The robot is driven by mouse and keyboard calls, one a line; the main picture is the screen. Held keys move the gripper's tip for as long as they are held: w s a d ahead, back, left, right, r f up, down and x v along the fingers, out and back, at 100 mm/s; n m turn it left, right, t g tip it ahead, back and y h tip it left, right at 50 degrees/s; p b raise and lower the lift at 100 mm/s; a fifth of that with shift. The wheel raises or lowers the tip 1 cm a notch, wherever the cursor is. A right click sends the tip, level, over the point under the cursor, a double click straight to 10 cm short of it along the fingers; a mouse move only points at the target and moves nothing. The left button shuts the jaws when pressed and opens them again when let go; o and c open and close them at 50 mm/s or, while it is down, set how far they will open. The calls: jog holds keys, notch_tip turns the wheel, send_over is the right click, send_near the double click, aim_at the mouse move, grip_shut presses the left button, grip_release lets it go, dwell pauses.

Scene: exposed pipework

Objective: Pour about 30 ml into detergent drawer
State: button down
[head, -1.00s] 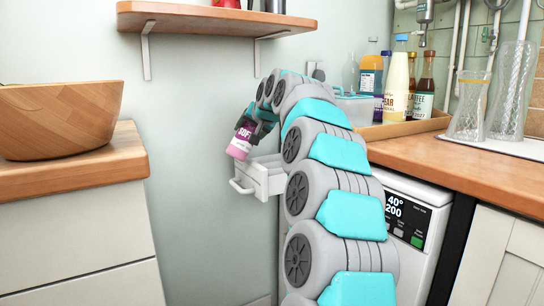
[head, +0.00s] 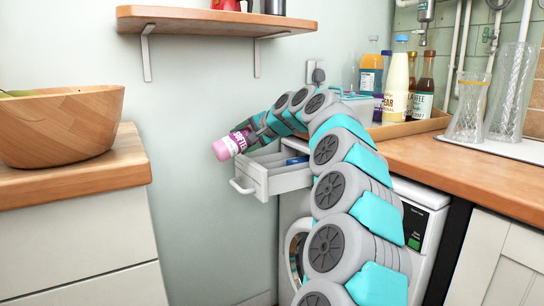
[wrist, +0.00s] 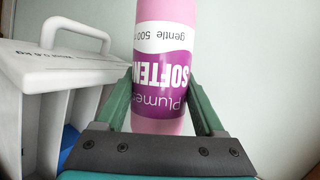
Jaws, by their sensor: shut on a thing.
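A pink softener bottle (head: 229,145) with a purple and white label is held in my gripper (head: 252,130), above and to the left of the open detergent drawer (head: 289,181). The bottle is tilted, its pink end low and to the left in the head view. In the wrist view the bottle (wrist: 163,65) stands between the two green fingers of my gripper (wrist: 164,105), which are shut on it. The drawer (wrist: 85,75) with its handle and compartments is left of the bottle there. A blue part shows inside it. No liquid stream is visible.
The washing machine (head: 428,215) is under the wooden counter (head: 460,165). Several bottles stand on a tray (head: 405,127) on the counter, with glass vessels (head: 468,105) to the right. A wooden bowl (head: 62,125) is at left. A shelf (head: 215,20) hangs above.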

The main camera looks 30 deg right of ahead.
jog(key=shift+a+f+m+y+p, duration=0.2)
jog(key=shift+f+m+y+p, duration=0.15)
jog(key=shift+m+y, duration=0.05)
jog(key=shift+f, duration=0.25)
jog(key=shift+m+y+p, duration=0.6)
jog(key=shift+p, duration=0.45)
jog(key=shift+s+a, duration=0.1)
jog(key=shift+a, duration=0.2)
dwell(0.8)
jog(key=shift+w+a, duration=0.2)
dwell(1.2)
jog(key=shift+f+n+h+b, duration=0.3)
jog(key=shift+f+b, duration=0.05)
jog(key=shift+b, duration=0.75)
jog(key=shift+d+r+n+h+b, duration=0.25)
jog(key=shift+r+n+h, duration=0.15)
jog(key=shift+r, duration=0.1)
jog(key=shift+d+r+n+h+b, duration=0.1)
jog(key=shift+r+n+h+b, duration=0.2)
jog(key=shift+r+h, duration=0.15)
